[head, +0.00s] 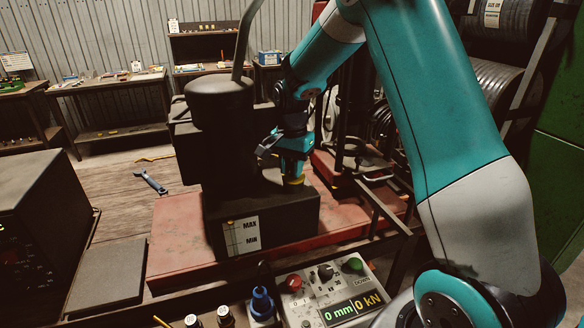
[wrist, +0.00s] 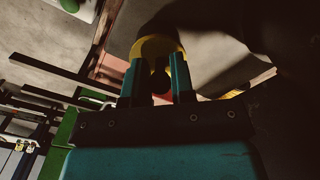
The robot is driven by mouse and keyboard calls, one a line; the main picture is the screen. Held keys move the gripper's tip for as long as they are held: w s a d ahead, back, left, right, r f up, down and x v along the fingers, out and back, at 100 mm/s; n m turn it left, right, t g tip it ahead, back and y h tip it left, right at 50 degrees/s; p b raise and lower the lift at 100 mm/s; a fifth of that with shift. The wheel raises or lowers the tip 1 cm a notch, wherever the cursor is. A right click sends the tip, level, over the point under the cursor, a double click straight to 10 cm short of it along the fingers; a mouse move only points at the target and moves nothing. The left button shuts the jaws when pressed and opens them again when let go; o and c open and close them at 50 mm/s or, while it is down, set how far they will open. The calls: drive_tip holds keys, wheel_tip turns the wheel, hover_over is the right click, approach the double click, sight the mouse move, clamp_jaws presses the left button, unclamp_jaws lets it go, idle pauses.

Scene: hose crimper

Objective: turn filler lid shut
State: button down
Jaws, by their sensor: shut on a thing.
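The filler lid shows in the wrist view as a round yellow part (wrist: 155,46) between and just beyond the teal fingers of my gripper (wrist: 155,82). My gripper is shut on it. In the head view a small yellow bit of the lid (head: 295,180) shows just under my gripper (head: 291,168), at the top of the dark tank (head: 285,215). The tank carries a white MAX/MIN level label (head: 241,236) on its front. Most of the lid is hidden by the fingers, so I cannot tell how far it is turned.
A dark cylinder (head: 221,115) with a long lever stands left of my gripper. A control panel (head: 330,292) with buttons and a display is in front. A blue wrench (head: 151,182) lies on the wooden bench (head: 105,185). Hose reels (head: 500,90) stand at the right.

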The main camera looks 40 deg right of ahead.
drive_tip(key=shift+d, duration=0.1)
idle(0.3)
drive_tip(key=c, duration=1)
unclamp_jaws()
wheel_tip(320, 180, up, 18)
drive_tip(key=b, duration=0.3)
drive_tip(key=shift+f+b, duration=0.25)
drive_tip(key=shift+b, duration=0.15)
drive_tip(key=s+a+f+n+y+b, duration=0.1)
drive_tip(key=s+a+f+n, duration=0.4)
drive_tip(key=s, duration=0.4)
drive_tip(key=s+a+f+n+y+b, duration=0.1)
drive_tip(key=s+a+f+n+b, duration=0.1)
drive_tip(key=s+a+f+n, duration=0.3)
drive_tip(key=s+a+f+n+y+b, duration=0.2)
drive_tip(key=s+a+f+n, duration=0.2)
drive_tip(key=s+a+n, duration=0.5)
drive_tip(key=s+a, duration=0.4)
drive_tip(key=s, duration=0.1)
drive_tip(key=shift+f, duration=0.4)
